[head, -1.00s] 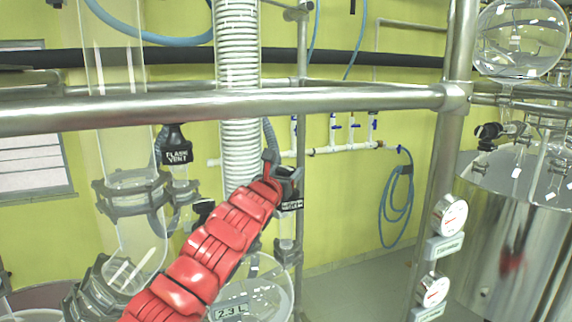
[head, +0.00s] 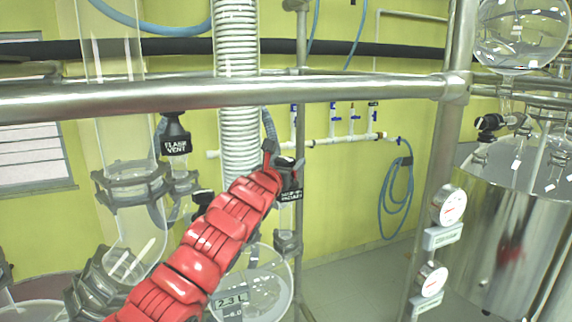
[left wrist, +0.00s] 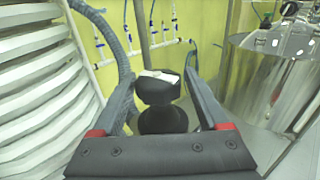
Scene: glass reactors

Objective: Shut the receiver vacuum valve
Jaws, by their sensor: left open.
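The receiver vacuum valve (head: 291,196) is a black fitting with a small label, beside the steel post right of the white coiled hose. Below it a clear glass piece leads towards a round receiver (head: 268,285). My left gripper (head: 278,162), on the red arm, is at the valve's top and partly hides it. In the left wrist view the valve's black knob (left wrist: 158,90), with a pale label on top, stands between the two open fingers (left wrist: 160,72). Whether a finger touches it I cannot tell. My right gripper is not in view.
A black "FLASH VENT" valve (head: 175,146) hangs to the left. A steel rail (head: 350,88) crosses in front above my arm. A grey hose (left wrist: 112,60) runs close to my left finger. Gauges (head: 449,205) sit on the right post.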

